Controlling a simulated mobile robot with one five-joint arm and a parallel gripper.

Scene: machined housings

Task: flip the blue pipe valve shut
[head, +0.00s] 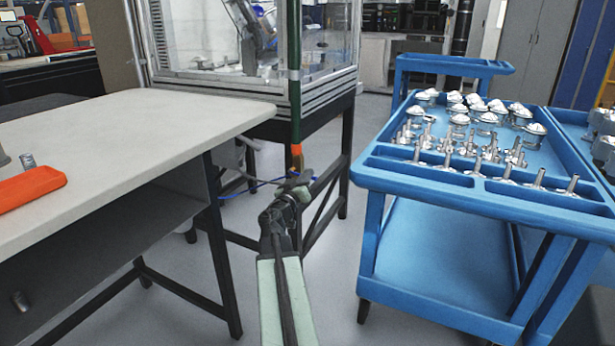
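My arm reaches up from the bottom middle of the head view, and my gripper (297,178) is at its far end, in front of the glass-walled machine's dark stand. The fingers are small and dark, and I cannot tell whether they are open or shut. A thin blue line (262,184), perhaps a handle or hose, runs by the gripper beneath the machine. I cannot make out a clear valve body or its lever position. A green upright (294,70) with an orange-brown lower end (297,157) stands just above the gripper. I cannot tell whether the gripper touches any of these.
A pale-topped workbench (130,120) with an orange object (32,186) is on the left. A blue cart (440,275) carrying several metal parts is on the right. The glass-walled machine (215,45) stands ahead. Grey floor (335,250) is clear between bench and cart.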

